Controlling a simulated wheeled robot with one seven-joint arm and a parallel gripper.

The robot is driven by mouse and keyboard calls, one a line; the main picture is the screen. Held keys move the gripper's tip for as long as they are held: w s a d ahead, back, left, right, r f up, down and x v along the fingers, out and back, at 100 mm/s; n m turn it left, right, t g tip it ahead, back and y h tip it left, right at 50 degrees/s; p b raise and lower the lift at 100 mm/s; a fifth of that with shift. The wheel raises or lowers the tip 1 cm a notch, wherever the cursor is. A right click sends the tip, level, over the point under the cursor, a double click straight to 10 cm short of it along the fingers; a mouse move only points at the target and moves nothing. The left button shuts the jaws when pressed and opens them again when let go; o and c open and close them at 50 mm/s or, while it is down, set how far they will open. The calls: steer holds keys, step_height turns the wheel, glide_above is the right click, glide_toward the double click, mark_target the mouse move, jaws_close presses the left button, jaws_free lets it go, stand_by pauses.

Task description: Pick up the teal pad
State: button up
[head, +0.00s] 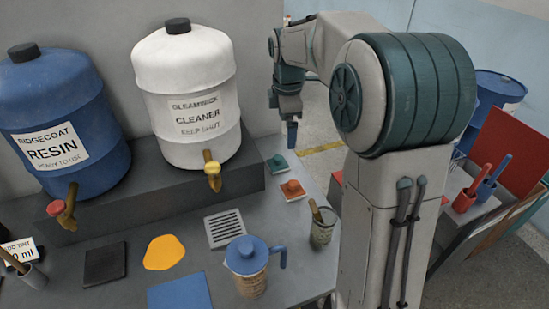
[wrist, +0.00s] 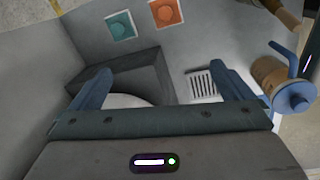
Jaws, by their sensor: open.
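In the wrist view the teal pad (wrist: 120,25) shows near the top, left of the orange pad (wrist: 166,13). My gripper (head: 291,138) hangs above and beyond the right end of the bench, apart from both pads. In the wrist view my gripper (wrist: 163,74) has its two blue fingers wide apart with nothing held between them.
A white cleaner drum (head: 185,90) and a blue resin drum (head: 60,110) stand on a dark raised step (head: 240,180). A blue-lidded jug (head: 246,262), a cup with a stick (head: 323,230) and a slotted grate (head: 225,228) are on the bench. Bench around the pads is clear.

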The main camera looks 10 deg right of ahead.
steer(key=w+f+n, duration=0.6)
steer(key=w, duration=0.3)
steer(key=n+g, duration=0.1)
steer(key=n, duration=0.4)
glide_above(278, 157)
step_height(278, 157, down, 6)
steer(key=f, duration=0.8)
steer(key=shift+a+f+p, duration=0.25)
steer(key=shift+p, duration=0.05)
steer(key=shift+s+d+f+p, duration=0.1)
steer(key=shift+f+p, duration=0.45)
steer(key=shift+f, duration=0.8)
steer(key=shift+s+f+p, duration=0.1)
steer(key=shift+f+p, duration=0.4)
steer(key=shift+f, duration=0.85)
steer(key=shift+w, duration=0.1)
steer(key=c, duration=0.6)
